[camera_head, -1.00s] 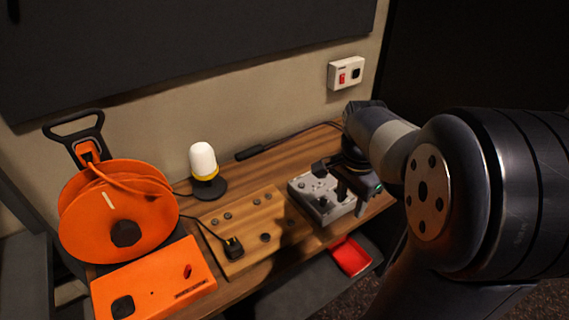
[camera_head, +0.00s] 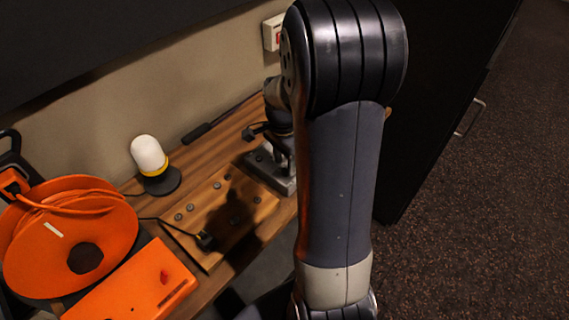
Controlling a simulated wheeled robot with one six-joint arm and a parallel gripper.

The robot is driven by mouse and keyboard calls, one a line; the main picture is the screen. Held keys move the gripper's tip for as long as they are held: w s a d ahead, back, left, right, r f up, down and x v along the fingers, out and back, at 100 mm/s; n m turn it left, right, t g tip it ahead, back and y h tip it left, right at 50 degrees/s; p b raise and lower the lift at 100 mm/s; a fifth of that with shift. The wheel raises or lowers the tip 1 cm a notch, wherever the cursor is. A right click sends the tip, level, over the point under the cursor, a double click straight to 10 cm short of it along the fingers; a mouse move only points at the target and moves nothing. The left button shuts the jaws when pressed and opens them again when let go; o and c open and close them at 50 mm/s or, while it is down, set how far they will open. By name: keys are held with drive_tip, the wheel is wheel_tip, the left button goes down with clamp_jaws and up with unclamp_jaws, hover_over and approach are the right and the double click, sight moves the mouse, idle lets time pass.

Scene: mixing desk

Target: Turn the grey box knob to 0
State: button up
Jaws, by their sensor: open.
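The grey box (camera_head: 258,168) sits on the wooden desk, at the right end of the knobbed wooden board. My arm covers most of it, and its knob cannot be made out. My gripper (camera_head: 282,155) is over the grey box, partly hidden behind my own arm. Its jaws are open, and one finger shows close above the box top. Whether a finger touches the knob cannot be told.
A wooden board (camera_head: 212,219) with several dark knobs and a black plug (camera_head: 206,241) lies left of the box. A white lamp (camera_head: 149,156), an orange cable reel (camera_head: 75,240) and an orange box (camera_head: 138,288) stand further left. A wall switch box (camera_head: 271,34) is behind.

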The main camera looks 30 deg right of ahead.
drive_tip(key=shift+f, duration=1)
clamp_jaws()
